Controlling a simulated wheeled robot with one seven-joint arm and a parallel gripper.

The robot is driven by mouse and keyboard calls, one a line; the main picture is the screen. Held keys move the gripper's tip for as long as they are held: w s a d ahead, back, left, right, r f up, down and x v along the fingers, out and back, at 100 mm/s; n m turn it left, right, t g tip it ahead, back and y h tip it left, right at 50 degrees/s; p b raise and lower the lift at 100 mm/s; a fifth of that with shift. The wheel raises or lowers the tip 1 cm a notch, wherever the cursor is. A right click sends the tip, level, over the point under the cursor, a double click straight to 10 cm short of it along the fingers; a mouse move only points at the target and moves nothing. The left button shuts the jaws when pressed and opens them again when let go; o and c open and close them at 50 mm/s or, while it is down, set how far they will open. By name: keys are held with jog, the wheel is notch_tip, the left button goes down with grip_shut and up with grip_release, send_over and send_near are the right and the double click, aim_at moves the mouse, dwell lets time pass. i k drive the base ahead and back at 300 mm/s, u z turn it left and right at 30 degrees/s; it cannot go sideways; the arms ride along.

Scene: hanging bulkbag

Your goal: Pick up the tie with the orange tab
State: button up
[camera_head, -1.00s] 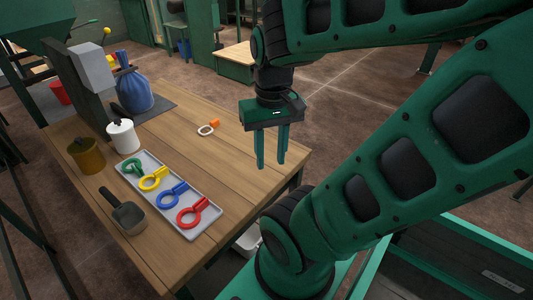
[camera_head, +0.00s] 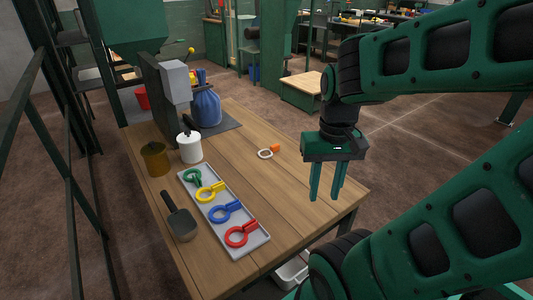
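The tie with the orange tab (camera_head: 265,154) lies on the wooden table, right of its middle. It is a pale ring, with an orange tab (camera_head: 275,148) at its upper right. My gripper (camera_head: 327,198) hangs above the right part of the table, to the right of the tie and apart from it. Its two fingers point down with a gap between them, and nothing is between them.
A grey tray (camera_head: 262,238) holds green, yellow, blue and red ring ties. A scoop (camera_head: 181,222), a brown pot (camera_head: 155,160), a white pot (camera_head: 190,148) and a blue bag (camera_head: 207,107) stand on the table (camera_head: 290,190). The wood around the orange-tabbed tie is clear.

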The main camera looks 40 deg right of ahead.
aim_at(275, 148)
jog(key=u, duration=1.8)
jog(key=k, duration=1.3)
jog(key=z, duration=1.65)
jog(key=i, duration=0.3)
jog(key=z, duration=0.25)
